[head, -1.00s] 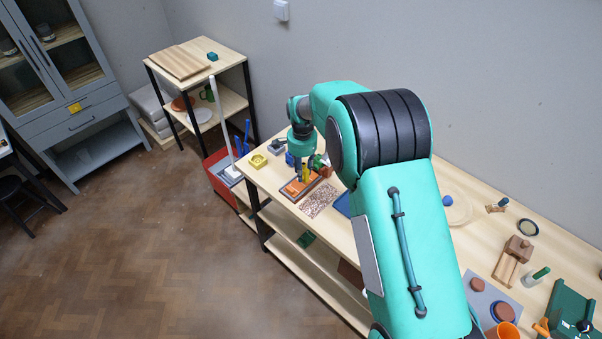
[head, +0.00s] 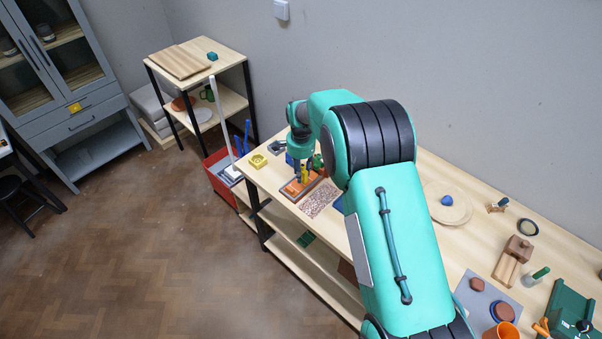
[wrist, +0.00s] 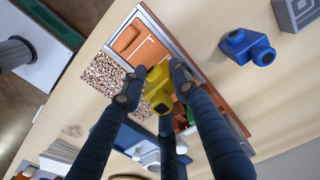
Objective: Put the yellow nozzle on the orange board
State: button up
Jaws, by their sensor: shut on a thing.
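The yellow nozzle (wrist: 158,94) is between the fingertips of my gripper (wrist: 154,84) in the wrist view. My gripper is shut on it. In the head view my gripper (head: 304,174) is over the orange board (head: 292,192), with a bit of the yellow nozzle showing between the fingers. The orange board has a grey rim and also shows behind the fingers in the wrist view (wrist: 190,62). Its far part is partly hidden by my fingers. I cannot tell whether the nozzle touches the board.
A speckled mat (head: 320,200) lies right beside the board. A blue elbow-shaped piece (wrist: 247,45) and a grey block (wrist: 297,12) lie on the table on the board's other side. A yellow block (head: 259,160) sits near the table's left end. A green piece (wrist: 193,120) is close to my fingers.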

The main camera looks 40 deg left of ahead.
jog(key=shift+f, duration=0.25)
jog(key=shift+f, duration=0.15)
jog(key=o, duration=1.1)
jog(key=shift+o, duration=0.2)
notch_tip(320, 180, up, 12)
jog(key=shift+r, duration=0.15)
dwell(0.4)
dwell(0.4)
